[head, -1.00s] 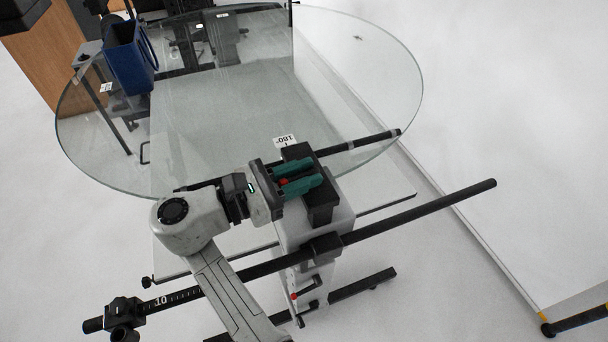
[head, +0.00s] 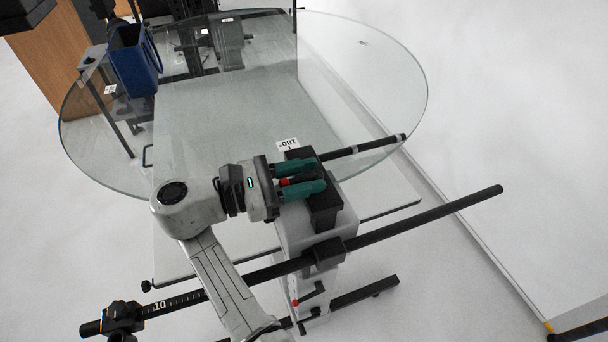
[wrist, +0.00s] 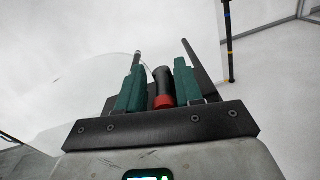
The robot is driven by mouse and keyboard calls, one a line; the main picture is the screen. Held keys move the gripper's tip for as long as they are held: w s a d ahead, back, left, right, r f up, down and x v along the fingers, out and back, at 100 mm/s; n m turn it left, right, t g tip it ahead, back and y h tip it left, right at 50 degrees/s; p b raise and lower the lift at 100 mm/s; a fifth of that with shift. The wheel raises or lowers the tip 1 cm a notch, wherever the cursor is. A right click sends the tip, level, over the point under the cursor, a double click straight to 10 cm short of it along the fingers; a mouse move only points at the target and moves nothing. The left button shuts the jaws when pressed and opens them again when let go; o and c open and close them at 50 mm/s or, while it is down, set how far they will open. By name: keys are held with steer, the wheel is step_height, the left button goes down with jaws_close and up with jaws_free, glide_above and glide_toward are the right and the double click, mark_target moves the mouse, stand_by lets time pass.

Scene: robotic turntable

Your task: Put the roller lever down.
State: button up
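My gripper (head: 322,175) has two green fingers and lies over the black block (head: 326,208) on the grey stand at the turntable's near edge. A black handle with a red collar (wrist: 162,88), apparently the roller lever, lies between the fingers. Its red part also shows in the head view (head: 286,181). In the wrist view a narrow gap shows between the handle and the left finger; the right finger is very close to it. The fingers look open around the handle. The lever's far end and its joint are hidden.
The glass turntable (head: 95,170) spreads behind the stand, with a 180° label (head: 288,143) near its edge. A long black rail (head: 420,222) crosses the stand. A lower red-marked lever (head: 308,296) hangs below it.

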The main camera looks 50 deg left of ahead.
steer(key=shift+o, duration=0.2)
steer(key=b+v, duration=0.1)
steer(key=v, duration=0.9)
steer(key=shift+s, duration=0.35)
steer(key=shift+a+r, duration=0.1)
steer(key=shift+a, duration=0.05)
